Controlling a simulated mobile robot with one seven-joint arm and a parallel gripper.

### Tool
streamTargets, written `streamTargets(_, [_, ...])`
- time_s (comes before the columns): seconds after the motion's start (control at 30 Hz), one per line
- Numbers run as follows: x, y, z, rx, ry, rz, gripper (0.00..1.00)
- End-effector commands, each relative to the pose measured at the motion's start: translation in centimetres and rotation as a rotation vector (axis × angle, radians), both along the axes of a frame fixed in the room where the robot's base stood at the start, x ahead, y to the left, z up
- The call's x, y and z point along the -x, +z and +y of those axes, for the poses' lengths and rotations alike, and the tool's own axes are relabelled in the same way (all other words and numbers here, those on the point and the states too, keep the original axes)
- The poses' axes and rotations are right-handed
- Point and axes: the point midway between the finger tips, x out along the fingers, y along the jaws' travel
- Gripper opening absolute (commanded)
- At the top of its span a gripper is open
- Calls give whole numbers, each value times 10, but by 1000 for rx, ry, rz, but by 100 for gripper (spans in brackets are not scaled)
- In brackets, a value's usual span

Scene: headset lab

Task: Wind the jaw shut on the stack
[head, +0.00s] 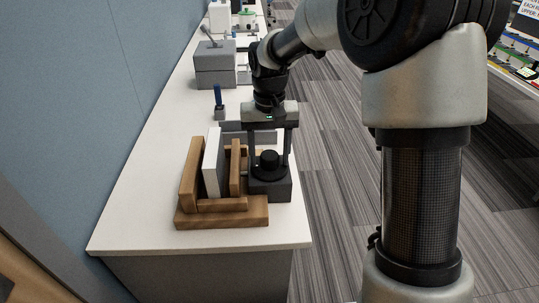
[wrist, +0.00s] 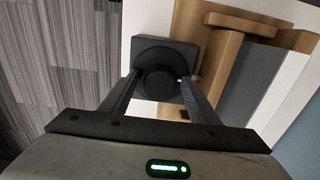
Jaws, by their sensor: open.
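A wooden vise stands on the white bench, with a tall fixed jaw (head: 190,172) at left and a smaller moving jaw (head: 235,168) at right. The stack (head: 212,163), a white and grey upright block, stands between them. A narrow gap seems to show between stack and moving jaw. Right of the moving jaw is a dark housing (head: 271,187) with a round black knob (head: 269,160) on top. My gripper (head: 269,156) points down over the knob, fingers open on either side of it. In the wrist view the knob (wrist: 158,84) sits between the fingers; contact cannot be told.
The white bench (head: 135,205) is clear at left and front. Behind the vise are a small holder with a blue handle (head: 218,97) and a grey box with a lever (head: 213,65). A blue wall (head: 110,90) runs along the left; floor lies right.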

Motion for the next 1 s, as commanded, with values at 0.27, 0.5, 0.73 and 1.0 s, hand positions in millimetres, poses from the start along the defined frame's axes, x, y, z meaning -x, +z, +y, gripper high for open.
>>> streamTargets(0.27, [0,0,0,0,0,0,14])
streamTargets(0.5, [0,1,0,0,-22,0,14])
streamTargets(0.73, [0,2,0,1,-126,0,14])
streamTargets(1.0, [0,3,1,1,-355,0,14])
